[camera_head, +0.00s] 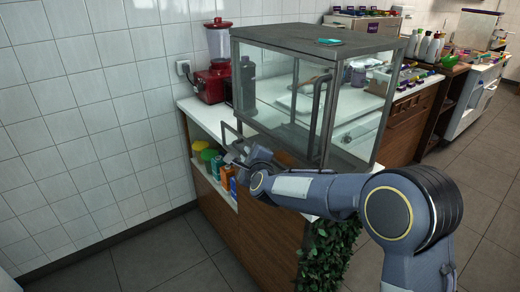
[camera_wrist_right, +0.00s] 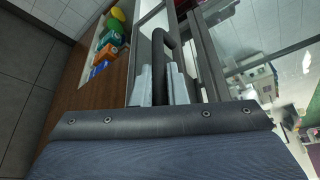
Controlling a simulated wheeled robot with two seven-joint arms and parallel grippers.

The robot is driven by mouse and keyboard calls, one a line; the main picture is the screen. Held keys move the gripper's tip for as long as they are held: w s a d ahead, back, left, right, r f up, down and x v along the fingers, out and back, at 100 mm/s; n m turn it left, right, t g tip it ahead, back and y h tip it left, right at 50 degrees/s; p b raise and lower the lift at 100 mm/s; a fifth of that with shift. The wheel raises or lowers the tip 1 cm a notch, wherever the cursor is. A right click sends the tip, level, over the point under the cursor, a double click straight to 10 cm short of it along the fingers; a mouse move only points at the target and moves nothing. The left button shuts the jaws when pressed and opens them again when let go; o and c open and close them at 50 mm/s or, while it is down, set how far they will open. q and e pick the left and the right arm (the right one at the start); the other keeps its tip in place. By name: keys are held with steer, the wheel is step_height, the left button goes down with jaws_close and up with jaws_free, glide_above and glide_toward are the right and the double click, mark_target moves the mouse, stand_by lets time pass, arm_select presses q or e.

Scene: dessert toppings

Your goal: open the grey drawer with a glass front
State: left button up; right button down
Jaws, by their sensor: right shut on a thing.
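The glass case with a grey frame (camera_head: 300,38) stands on the white counter. Its grey front edge with the dark bar handle (camera_wrist_right: 158,45) shows close up in the right wrist view. My right gripper (camera_head: 240,153) is at the case's lower left side, in front of it. In the wrist view, its two pale fingers (camera_wrist_right: 161,85) are on either side of the handle and shut on it. The head view shows part of a grey handle loop (camera_head: 228,132) beside the gripper. I cannot tell how far the drawer stands out; my arm hides part of the lower case. My left gripper is not in view.
A red blender (camera_head: 213,80) stands on the counter behind the case. Colourful containers (camera_head: 212,160) sit on an open shelf under the counter, close below my gripper. A leafy plant (camera_head: 325,255) hangs at the counter's near corner. A tiled wall is at left; the floor there is clear.

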steer(key=s+a, duration=1.1)
steer(key=a, duration=0.4)
steer(key=shift+p, duration=0.3)
steer(key=shift+f, duration=0.1)
steer(key=c, duration=1.7)
jaws_free()
steer(key=b+v, duration=0.1)
steer(key=v, duration=0.6)
steer(key=shift+s, duration=0.35)
